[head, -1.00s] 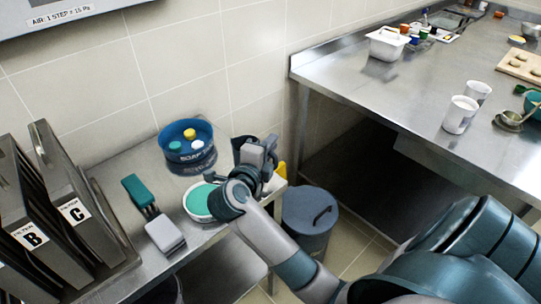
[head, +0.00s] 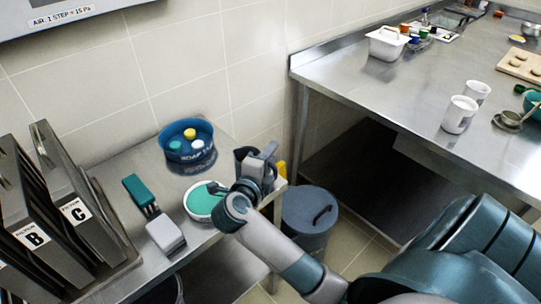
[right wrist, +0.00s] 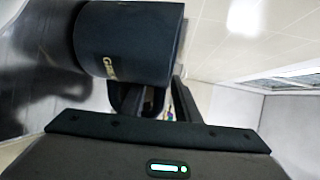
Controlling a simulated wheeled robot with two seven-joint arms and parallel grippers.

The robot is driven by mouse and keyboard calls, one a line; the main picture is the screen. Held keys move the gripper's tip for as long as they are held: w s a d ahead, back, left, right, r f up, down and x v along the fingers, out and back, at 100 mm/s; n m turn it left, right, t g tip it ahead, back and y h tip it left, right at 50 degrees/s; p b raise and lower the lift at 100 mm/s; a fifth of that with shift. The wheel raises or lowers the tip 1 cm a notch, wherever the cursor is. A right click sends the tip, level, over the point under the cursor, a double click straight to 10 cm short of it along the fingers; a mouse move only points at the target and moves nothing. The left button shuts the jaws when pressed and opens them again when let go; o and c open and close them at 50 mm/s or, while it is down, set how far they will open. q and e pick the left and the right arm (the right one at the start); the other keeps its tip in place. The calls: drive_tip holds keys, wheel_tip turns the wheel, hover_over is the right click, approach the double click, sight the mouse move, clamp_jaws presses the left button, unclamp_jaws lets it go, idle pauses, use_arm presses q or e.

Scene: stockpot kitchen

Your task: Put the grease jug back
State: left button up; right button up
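The grease jug (head: 241,157) is dark and mostly hidden behind my right gripper in the head view, at the right end of the low steel table. In the right wrist view the jug (right wrist: 130,40) fills the upper left, with part of a yellow label and its handle toward the fingers. My right gripper (head: 256,165) is shut on the jug, at its handle side. Whether the jug's base touches the table is hidden. My left gripper is not in view.
Filter panels (head: 75,210) stand at left. A lidded grey bin (head: 308,225) stands right of the table.

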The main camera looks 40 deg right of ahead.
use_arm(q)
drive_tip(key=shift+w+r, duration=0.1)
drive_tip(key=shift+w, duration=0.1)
use_arm(e)
drive_tip(key=shift+s+a, duration=0.2)
drive_tip(key=shift+a, duration=0.2)
drive_tip(key=b+v, duration=0.1)
drive_tip(key=v, duration=0.9)
drive_tip(key=shift+r+b, duration=0.1)
drive_tip(key=shift+b, duration=0.25)
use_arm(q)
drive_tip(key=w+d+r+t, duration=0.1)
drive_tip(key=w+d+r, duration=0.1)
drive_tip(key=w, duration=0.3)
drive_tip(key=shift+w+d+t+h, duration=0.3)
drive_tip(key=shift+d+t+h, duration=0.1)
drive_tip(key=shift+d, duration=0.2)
use_arm(e)
drive_tip(key=shift+s+a+r, duration=0.2)
drive_tip(key=shift+s+a, duration=0.05)
drive_tip(key=shift+a, duration=0.2)
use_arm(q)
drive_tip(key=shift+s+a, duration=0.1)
